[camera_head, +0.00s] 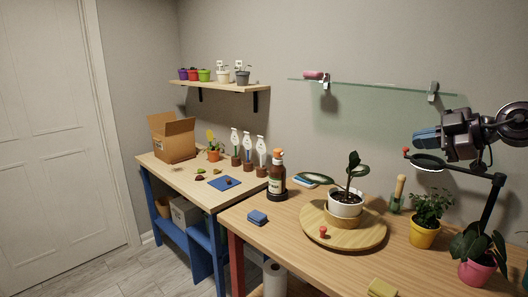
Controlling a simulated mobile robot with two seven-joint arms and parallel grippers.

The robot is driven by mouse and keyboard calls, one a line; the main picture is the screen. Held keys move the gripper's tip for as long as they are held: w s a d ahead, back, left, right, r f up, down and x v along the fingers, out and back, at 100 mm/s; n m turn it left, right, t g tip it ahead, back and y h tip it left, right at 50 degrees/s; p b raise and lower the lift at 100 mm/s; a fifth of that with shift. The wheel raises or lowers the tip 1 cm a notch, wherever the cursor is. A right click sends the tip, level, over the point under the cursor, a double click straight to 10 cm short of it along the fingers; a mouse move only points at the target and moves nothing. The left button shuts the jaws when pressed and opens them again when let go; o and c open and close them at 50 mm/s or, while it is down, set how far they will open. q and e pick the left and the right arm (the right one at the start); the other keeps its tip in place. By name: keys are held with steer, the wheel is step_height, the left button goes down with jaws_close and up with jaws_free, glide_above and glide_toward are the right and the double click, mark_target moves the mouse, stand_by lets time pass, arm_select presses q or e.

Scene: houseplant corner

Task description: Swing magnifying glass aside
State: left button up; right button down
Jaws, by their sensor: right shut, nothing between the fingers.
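The magnifying glass (428,164) is a round lens head on a jointed black arm (465,172) at the right. A red knob (405,152) sits at its left end. The black arm runs right to an elbow and then slants down behind the plant in the pink pot. My right gripper (425,139) comes in from the right, with blue fingertips pointing left. It is shut and empty, just above the lens head in the picture; I cannot tell whether it touches. My left gripper is not in view.
A white-potted plant (346,206) stands on a round wooden turntable (312,228). A yellow-potted plant (424,236) and a pink-potted plant (476,272) stand below the magnifier. A brown spray bottle (277,177) and blue sponge (257,218) are left. A glass shelf (385,87) hangs behind.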

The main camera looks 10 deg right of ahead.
steer(key=s+a+f+m+t+y, duration=0.25)
steer(key=a+f+t, duration=0.35)
steer(key=f, duration=0.5)
steer(key=s+d+f+m+h, duration=0.1)
steer(key=s+f+m+h, duration=0.5)
steer(key=f, duration=0.3)
steer(key=s+f+m+h, duration=0.4)
steer(key=f+m+h, duration=0.25)
steer(key=f, duration=0.25)
steer(key=s+a+f+g, duration=0.2)
steer(key=s+f+g, duration=0.3)
steer(key=s, duration=0.4)
steer(key=s+a+f+g, duration=0.3)
steer(key=s+f+g, duration=0.1)
steer(key=s, duration=0.4)
steer(key=s+a+f+g, duration=0.2)
steer(key=s+f+g, duration=0.3)
steer(key=s, duration=0.4)
steer(key=w+f+t+y+b, duration=0.1)
steer(key=w+f+t+b, duration=0.1)
steer(key=w+f+t, duration=0.6)
steer(key=shift+w+a+f, duration=0.15)
steer(key=shift+a+f, duration=0.2)
steer(key=shift+f, duration=0.85)
